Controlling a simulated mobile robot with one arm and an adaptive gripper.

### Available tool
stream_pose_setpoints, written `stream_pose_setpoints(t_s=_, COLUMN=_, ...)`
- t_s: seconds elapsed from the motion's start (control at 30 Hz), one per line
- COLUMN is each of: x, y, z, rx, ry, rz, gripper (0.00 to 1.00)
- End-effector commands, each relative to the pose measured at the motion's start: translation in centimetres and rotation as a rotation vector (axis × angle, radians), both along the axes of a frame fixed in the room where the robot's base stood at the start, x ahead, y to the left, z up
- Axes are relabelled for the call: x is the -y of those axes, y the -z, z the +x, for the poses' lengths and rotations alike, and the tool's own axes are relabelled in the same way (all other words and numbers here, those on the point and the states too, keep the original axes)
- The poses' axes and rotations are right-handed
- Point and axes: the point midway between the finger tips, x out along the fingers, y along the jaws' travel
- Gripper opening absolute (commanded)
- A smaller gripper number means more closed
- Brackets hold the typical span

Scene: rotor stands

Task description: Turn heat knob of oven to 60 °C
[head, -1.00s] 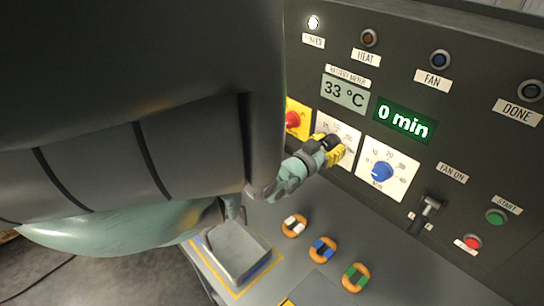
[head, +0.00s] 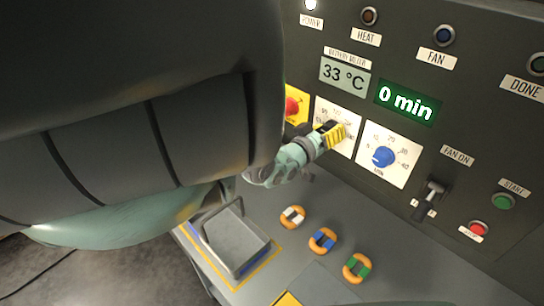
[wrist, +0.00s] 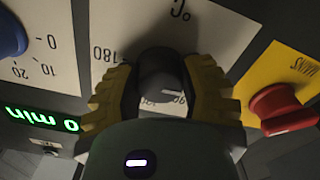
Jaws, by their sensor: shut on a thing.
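The heat knob (wrist: 160,72) is a dark round knob on a white dial plate (wrist: 215,25) marked in °C, with "180" readable to its left in the wrist view. The temperature display (head: 345,76) on the oven panel reads 33 °C.
A blue timer knob (head: 383,157) is right of the heat dial, and a red mains switch (head: 292,106) is left of it. A fan lever (head: 432,192) and green start button (head: 502,201) are farther right.

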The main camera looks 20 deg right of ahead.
Motion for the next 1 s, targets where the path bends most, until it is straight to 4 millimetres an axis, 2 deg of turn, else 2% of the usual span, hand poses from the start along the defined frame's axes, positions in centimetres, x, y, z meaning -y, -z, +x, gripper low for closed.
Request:
stream_pose_setpoints(t_s=0.3, x=-0.15, y=0.12, z=-0.24, rx=-0.005, ry=0.008, rz=0.0, gripper=0.06)
stream_pose_setpoints(t_s=0.33, x=-0.15, y=0.12, z=-0.24, rx=-0.005, ry=0.008, rz=0.0, gripper=0.46)
stream_pose_setpoints(t_s=0.6, x=-0.32, y=0.09, z=0.06, rx=-0.002, ry=0.0, rz=0.0, gripper=0.74)
stream_pose_setpoints(t_s=1.0, x=-0.69, y=0.1, z=0.22, rx=-0.002, ry=-0.007, rz=0.002, gripper=0.75)
